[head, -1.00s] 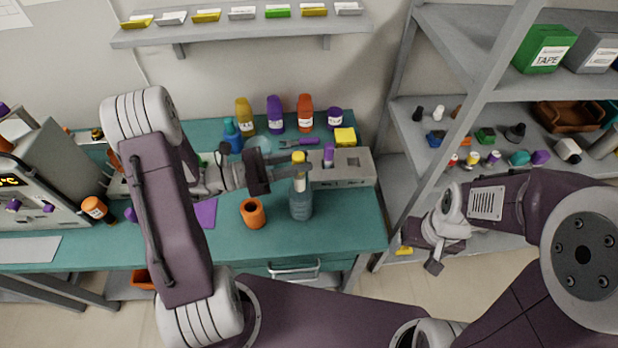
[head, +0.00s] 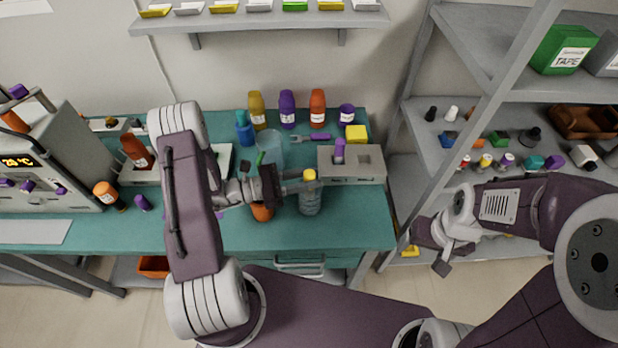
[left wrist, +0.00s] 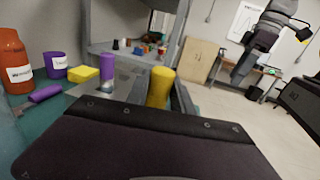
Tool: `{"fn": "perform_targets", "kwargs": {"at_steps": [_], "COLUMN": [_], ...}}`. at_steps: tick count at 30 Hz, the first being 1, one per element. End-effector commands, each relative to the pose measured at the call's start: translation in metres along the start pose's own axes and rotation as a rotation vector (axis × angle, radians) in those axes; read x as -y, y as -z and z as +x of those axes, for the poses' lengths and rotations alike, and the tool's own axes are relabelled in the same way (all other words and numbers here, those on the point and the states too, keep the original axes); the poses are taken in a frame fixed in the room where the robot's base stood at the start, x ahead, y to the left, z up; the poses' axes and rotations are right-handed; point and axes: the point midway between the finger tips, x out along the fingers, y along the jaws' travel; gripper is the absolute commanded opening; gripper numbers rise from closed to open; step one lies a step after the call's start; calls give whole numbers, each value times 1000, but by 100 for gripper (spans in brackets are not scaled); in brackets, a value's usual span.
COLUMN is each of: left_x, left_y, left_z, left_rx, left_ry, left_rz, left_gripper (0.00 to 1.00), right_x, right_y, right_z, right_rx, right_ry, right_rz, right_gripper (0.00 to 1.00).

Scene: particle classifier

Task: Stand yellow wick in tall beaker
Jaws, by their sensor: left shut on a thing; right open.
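The yellow wick (head: 309,175) stands upright, with its yellow top at the mouth of the clear tall beaker (head: 310,202). Its lower part is inside or behind the glass, and I cannot tell whether it touches the bottom. My left gripper (head: 302,186) is shut on the wick near the beaker's rim. The left wrist view shows the yellow top (left wrist: 160,87) upright at the fingers; the beaker is hidden there. My right gripper (head: 441,254) is open and empty, off to the right in front of the shelf rack.
A wider clear vessel (head: 269,148) stands behind the left gripper. An orange cup (head: 262,213) is just left of the beaker. A grey block (head: 368,164) with a purple piece is behind right. Coloured bottles line the back. The bench front right (head: 365,225) is clear.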

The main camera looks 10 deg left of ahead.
Motion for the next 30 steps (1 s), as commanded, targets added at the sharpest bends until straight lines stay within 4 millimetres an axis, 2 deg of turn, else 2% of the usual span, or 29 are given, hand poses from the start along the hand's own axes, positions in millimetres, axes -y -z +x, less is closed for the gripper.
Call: {"fn": "perform_targets", "kwargs": {"at_steps": [20, 21, 22, 23, 30], "left_x": [0, 0, 0, 0, 0], "left_y": [11, 11, 11, 11, 11], "left_z": [0, 0, 0, 0, 0], "left_rx": [0, 0, 0, 0, 0], "left_ry": [0, 0, 0, 0, 0], "left_rz": [1, 1, 1, 1, 1], "left_gripper": [0, 39, 47, 50, 50], "right_x": [0, 0, 0, 0, 0], "right_y": [-1, -1, -1, -1, -1], "right_z": [8, 8, 8, 8, 8], "right_rx": [0, 0, 0, 0, 0], "right_ry": [0, 0, 0, 0, 0], "right_rz": [0, 0, 0, 0, 0], "right_gripper": [77, 77, 77, 77, 77]}}
